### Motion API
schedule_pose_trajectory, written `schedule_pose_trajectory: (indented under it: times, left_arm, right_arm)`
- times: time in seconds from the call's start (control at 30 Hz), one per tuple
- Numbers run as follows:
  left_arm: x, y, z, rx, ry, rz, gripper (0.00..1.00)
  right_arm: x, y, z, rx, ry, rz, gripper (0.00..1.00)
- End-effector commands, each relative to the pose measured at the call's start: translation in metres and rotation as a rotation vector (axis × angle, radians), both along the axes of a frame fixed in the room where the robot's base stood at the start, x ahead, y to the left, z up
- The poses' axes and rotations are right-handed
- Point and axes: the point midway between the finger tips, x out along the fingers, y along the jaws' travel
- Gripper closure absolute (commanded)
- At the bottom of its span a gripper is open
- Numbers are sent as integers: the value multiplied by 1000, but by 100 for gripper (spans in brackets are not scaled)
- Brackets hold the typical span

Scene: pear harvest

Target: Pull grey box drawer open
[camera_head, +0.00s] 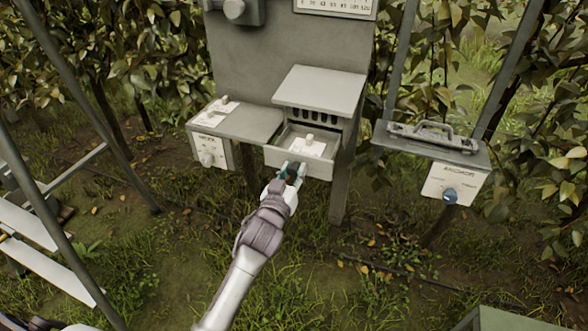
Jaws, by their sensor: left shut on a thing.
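The grey box (322,88) stands on the shelf of a grey panel, with a row of dark slots under its lid. Its drawer (318,167) is pulled out part way toward me; inside are a white card and a small pale knob-like piece. My left gripper (292,170) is at the drawer's front, shut on what appears to be its handle. The fingers hide most of the handle. My right gripper is not in view.
Metal poles and leafy plants surround the panel. Grass lies open in front.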

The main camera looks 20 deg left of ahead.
Motion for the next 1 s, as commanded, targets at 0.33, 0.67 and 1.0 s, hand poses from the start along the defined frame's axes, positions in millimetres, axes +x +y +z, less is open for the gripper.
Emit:
schedule_pose_trajectory:
  times: [0.33,0.67,1.0]
  left_arm:
    - [0,0,1,1,-2,-1,42]
    - [-12,0,-1,0,1,-1,42]
    - [-82,-1,-2,-1,2,0,42]
  right_arm:
    - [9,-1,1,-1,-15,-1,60]
    - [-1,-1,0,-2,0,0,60]
    - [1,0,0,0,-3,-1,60]
